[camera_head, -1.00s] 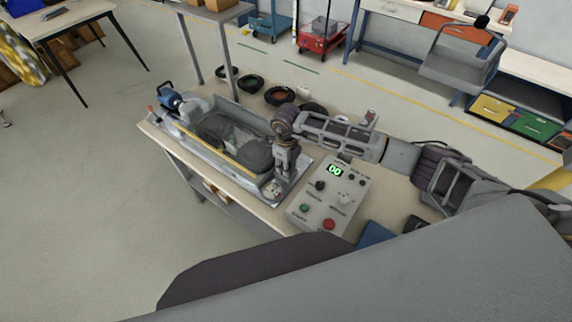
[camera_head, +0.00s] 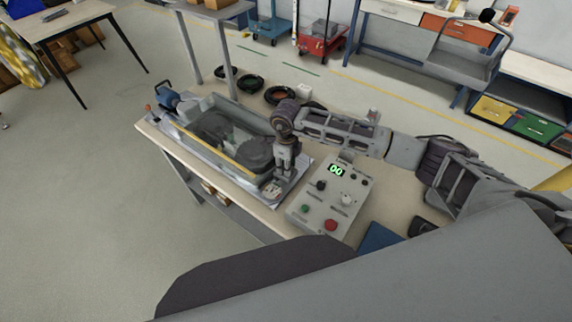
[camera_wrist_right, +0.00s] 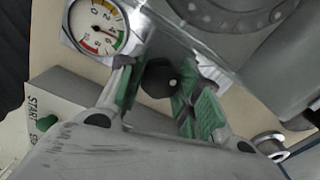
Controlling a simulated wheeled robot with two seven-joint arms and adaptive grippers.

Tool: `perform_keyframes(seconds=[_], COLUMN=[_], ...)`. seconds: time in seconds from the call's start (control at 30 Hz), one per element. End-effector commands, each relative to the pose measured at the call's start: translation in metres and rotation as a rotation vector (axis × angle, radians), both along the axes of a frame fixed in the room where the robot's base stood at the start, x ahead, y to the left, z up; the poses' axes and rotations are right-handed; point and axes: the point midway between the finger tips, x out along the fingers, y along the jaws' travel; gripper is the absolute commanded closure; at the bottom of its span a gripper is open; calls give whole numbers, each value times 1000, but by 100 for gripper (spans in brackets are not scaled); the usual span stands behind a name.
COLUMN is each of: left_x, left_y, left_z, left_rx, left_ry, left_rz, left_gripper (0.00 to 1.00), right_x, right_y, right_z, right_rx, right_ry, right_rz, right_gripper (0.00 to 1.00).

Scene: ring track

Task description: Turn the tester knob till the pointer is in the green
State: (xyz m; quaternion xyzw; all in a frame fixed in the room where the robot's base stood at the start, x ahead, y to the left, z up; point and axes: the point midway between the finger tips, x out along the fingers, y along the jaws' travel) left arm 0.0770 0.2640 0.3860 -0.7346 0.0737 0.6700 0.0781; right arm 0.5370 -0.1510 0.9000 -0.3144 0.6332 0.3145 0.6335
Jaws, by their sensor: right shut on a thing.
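My right gripper (camera_head: 280,184) points down at the right end of the tester (camera_head: 215,147) on the bench. In the right wrist view, the gripper (camera_wrist_right: 163,86) has its green-padded fingers on either side of the black round tester knob (camera_wrist_right: 159,76), and it is shut on it. The white gauge (camera_wrist_right: 95,26) lies to the upper left of the knob, with red, yellow and green bands. Its thin pointer leans toward the lower right, close to the green band; I cannot tell exactly where its tip ends. My left gripper is out of view.
A control box (camera_head: 320,216) with a lit green display and several buttons stands right of the tester. Black ring-like coils (camera_head: 252,83) lie along the bench's back. A blue item (camera_head: 380,237) lies near the front right.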

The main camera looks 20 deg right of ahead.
Motion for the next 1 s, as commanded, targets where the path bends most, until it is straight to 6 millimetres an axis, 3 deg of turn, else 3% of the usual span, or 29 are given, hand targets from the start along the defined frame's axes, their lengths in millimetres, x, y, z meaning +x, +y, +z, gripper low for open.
perform_keyframes(seconds=[0.03, 0.07, 0.23, 0.67, 1.0], left_x=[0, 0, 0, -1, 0], left_y=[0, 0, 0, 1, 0], left_z=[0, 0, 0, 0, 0], left_rx=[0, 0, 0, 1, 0], left_ry=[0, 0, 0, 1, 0], left_rz=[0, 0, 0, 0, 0], left_gripper=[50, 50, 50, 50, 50], right_x=[0, 0, 0, 0, 0], right_y=[0, 0, 0, 0, 0], right_z=[0, 0, 0, 3, 33], right_rx=[-2, -2, -1, 0, 0], right_ry=[1, 1, 1, 0, -2], right_rz=[-1, -1, -1, -1, 0], right_gripper=[90, 65, 43, 43, 43])
